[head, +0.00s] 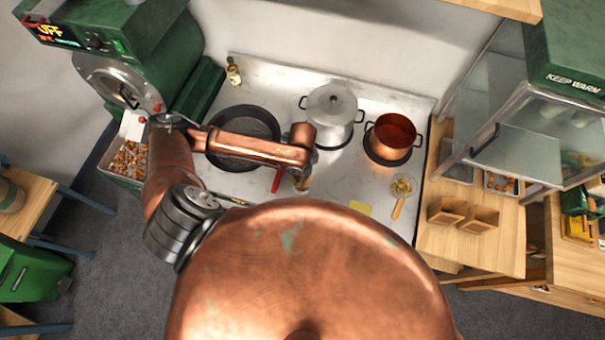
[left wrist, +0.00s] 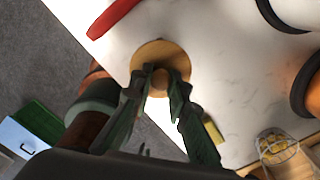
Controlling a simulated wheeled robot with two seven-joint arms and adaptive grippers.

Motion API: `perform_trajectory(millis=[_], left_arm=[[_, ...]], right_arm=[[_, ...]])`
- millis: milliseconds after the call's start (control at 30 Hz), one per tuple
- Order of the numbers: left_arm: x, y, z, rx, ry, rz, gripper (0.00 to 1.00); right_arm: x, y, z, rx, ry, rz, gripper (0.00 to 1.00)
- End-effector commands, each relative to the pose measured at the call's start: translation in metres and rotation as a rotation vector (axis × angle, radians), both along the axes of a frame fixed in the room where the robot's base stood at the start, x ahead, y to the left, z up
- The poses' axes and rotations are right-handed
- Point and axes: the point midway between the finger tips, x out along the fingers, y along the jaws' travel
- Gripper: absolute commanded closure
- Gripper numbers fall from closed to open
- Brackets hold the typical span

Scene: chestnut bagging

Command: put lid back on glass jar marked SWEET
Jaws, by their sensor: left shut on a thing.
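My left gripper (head: 301,180) is over the front of the white counter, just right of a red handle. In the left wrist view its two dark fingers (left wrist: 158,95) are shut on the small round knob of a wooden lid (left wrist: 162,55). The lid is a pale brown disc seen from above. I cannot tell whether it is held in the air or rests on something, as anything below it is hidden. No SWEET marking can be read in either view. My right gripper is not in view.
A black pan (head: 243,138), a steel pot (head: 332,108) and a copper pot (head: 391,134) stand behind on the counter (head: 340,185). A small bottle (head: 233,72) is at the back left.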

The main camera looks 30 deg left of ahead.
Motion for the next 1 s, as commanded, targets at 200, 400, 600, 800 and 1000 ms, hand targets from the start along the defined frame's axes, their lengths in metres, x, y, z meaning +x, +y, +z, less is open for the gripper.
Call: perform_trajectory(millis=[200, 400, 600, 800, 1000], left_arm=[[-0.0001, -0.0001, 0.0001, 0.000, 0.000, 0.000, 0.79], [0.0000, 0.0000, 0.0001, 0.000, 0.000, 0.000, 0.65], [0.0000, 0.0000, 0.0002, 0.000, 0.000, 0.000, 0.64], [0.0000, 0.0000, 0.0001, 0.000, 0.000, 0.000, 0.51], [0.0000, 0.0000, 0.0002, 0.000, 0.000, 0.000, 0.47]], right_arm=[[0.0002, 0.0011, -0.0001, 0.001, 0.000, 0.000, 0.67], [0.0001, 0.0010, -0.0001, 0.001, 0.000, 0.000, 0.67], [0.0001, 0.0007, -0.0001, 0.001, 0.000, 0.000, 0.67], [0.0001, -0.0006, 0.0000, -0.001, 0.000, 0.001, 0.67], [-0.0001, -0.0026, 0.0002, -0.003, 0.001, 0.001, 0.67]])
